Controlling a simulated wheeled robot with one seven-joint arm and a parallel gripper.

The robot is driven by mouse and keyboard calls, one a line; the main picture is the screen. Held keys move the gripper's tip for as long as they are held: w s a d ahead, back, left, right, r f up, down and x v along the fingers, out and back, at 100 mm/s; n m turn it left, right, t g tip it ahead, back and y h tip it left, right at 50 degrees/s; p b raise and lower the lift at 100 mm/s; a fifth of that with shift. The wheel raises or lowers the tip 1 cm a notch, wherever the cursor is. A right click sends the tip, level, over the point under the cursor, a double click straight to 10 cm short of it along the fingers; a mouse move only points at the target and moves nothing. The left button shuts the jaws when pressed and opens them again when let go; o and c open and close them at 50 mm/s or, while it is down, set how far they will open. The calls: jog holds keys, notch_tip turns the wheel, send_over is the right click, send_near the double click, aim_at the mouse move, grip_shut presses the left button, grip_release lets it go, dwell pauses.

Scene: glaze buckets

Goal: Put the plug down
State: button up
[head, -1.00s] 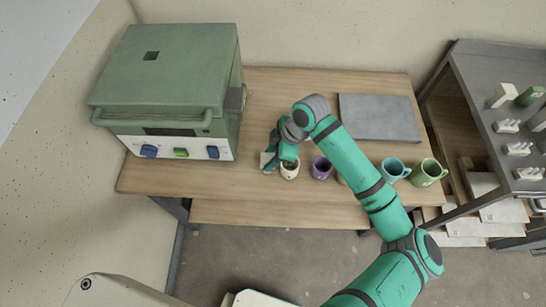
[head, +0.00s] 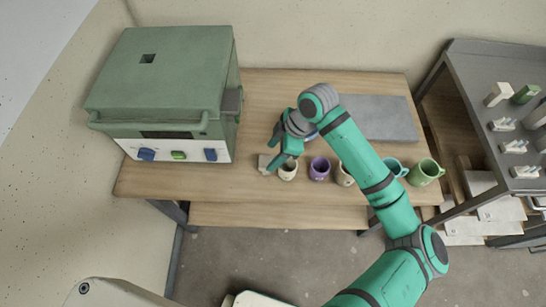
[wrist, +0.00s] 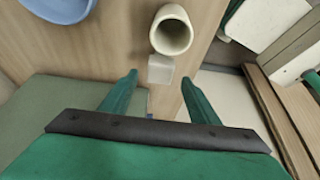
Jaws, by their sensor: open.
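The plug looks to be the small pale beige block (head: 265,163), standing on the wooden table just left of a cream cup (head: 288,171). In the wrist view the plug (wrist: 160,69) sits close beside the cream cup (wrist: 171,32); I cannot tell if they touch. My gripper (head: 277,156) is open above the plug. In the wrist view its fingers (wrist: 160,76) are apart on either side of the plug's line, with nothing held between them. The plug's lower part is hard to make out.
A purple cup (head: 319,169), another cream cup (head: 344,174) and a green mug (head: 426,172) line the front. A grey slab (head: 383,118) lies behind my arm.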

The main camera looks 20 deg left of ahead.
jog(key=v, duration=0.7)
jog(key=shift+r, duration=0.4)
jog(key=shift+d, duration=0.2)
